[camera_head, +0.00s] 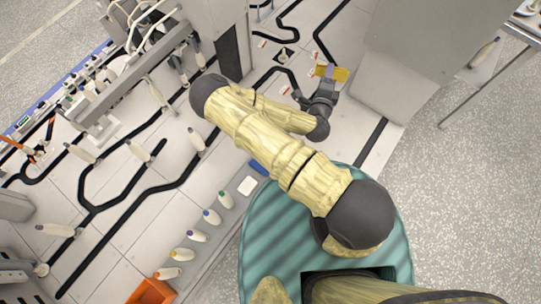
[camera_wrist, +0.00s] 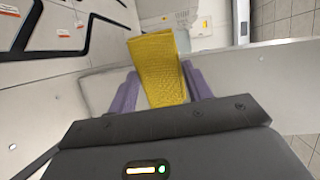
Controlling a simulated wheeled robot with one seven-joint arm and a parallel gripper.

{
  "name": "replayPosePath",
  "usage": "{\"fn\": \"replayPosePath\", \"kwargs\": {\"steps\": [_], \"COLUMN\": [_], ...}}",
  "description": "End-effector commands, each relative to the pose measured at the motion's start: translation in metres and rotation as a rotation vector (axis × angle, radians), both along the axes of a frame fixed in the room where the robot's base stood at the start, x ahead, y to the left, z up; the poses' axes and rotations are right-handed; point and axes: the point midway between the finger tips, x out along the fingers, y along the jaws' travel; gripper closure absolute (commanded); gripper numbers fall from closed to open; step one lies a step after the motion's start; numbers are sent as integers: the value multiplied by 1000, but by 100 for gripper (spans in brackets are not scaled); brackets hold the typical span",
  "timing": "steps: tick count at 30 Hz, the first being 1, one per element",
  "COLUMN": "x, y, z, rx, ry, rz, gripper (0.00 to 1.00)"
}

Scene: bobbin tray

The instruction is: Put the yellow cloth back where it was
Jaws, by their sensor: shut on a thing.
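The yellow cloth (camera_wrist: 157,68) is held between the two purple fingers of my gripper (camera_wrist: 157,88) in the wrist view. It looks flat and stiff, and sticks out past the fingertips. In the head view the yellow cloth (camera_head: 341,74) shows at the end of my arm, at the upper middle, with my gripper (camera_head: 329,73) shut on it. It is over the white table, close to a large grey box-like unit. I cannot tell from these views whether the cloth touches any surface.
The white table (camera_head: 180,165) carries black tracks and several bobbins. A row of bobbins (camera_head: 211,216) stands along its front edge, near an orange bin (camera_head: 151,291). The large grey unit (camera_head: 420,40) stands right of my gripper. A grey machine column (camera_head: 222,35) stands to the left.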

Motion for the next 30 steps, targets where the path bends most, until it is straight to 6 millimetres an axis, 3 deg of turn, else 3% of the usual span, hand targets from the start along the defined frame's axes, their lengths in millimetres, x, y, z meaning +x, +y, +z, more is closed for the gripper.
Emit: {"fn": "replayPosePath", "kwargs": {"steps": [1, 9, 16, 23, 30], "x": [-3, -33, -71, -102, -127], "y": [-10, -54, -74, -66, -27], "z": [-17, -75, -143, -205, -282], "rx": [19, 119, 303, 527, 849], "ry": [21, 178, 327, 429, 501], "rz": [-72, -463, -841, -1123, -1374], "gripper": [68, 68, 68, 68, 68]}}
